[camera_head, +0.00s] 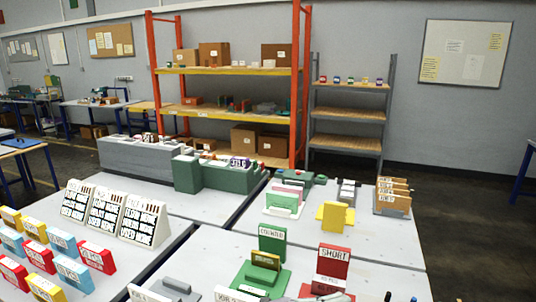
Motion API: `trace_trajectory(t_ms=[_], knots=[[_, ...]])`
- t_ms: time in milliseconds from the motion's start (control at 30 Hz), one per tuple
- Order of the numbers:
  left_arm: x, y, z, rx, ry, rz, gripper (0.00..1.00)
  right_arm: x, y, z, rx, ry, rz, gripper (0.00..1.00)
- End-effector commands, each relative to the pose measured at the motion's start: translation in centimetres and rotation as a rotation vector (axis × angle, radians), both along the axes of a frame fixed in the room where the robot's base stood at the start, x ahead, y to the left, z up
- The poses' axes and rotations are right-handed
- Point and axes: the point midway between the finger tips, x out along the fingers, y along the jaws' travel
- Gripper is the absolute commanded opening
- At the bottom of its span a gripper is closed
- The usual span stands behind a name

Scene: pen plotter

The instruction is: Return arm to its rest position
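No pen plotter can be picked out with certainty among the things on the tables.
Pale tables (210,240) fill the foreground. A green stand (272,243) and a red stand (333,265) stand near the front. White sign boards (144,222) and several coloured boxes (97,256) are at left. An orange-framed shelf (298,90) stands behind. Dark floor is open at right.

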Motion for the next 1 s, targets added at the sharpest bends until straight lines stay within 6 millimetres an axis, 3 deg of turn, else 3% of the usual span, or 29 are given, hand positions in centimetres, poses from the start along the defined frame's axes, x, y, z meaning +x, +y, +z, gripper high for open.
trace_trajectory(t_ms=[100,200,333,433,533,600,700,800,1000], knots=[[2.1,4.1,3.2,-0.242,0.089,0.256,0.00,0.0,0.0,0.0,0.000,0.000,0.000,0.40],[4.0,9.3,3.6,-0.375,0.196,0.493,0.00,0.0,0.0,0.0,0.000,0.000,0.000,0.40],[4.9,16.8,0.6,-0.462,0.387,0.803,0.00,0.0,0.0,0.0,0.000,0.000,0.000,0.40],[3.8,22.3,-3.6,-0.461,0.570,1.024,0.00,0.0,0.0,0.0,0.000,0.000,0.000,0.40],[0.8,26.9,-8.7,-0.403,0.777,1.214,0.00,0.0,0.0,0.0,0.000,0.000,0.000,0.40],[-2.3,29.3,-12.1,-0.336,0.928,1.318,0.00,0.0,0.0,0.0,0.000,0.000,0.000,0.40],[-6.9,31.5,-15.7,-0.228,1.113,1.409,0.00,0.0,0.0,0.0,0.000,0.000,0.000,0.40],[-11.0,32.6,-18.1,-0.126,1.261,1.453,0.00,0.0,0.0,0.0,0.000,0.000,0.000,0.40],[-18.3,33.6,-20.6,0.056,1.489,1.470,0.00,0.0,0.0,0.0,0.000,0.000,0.000,0.40]])
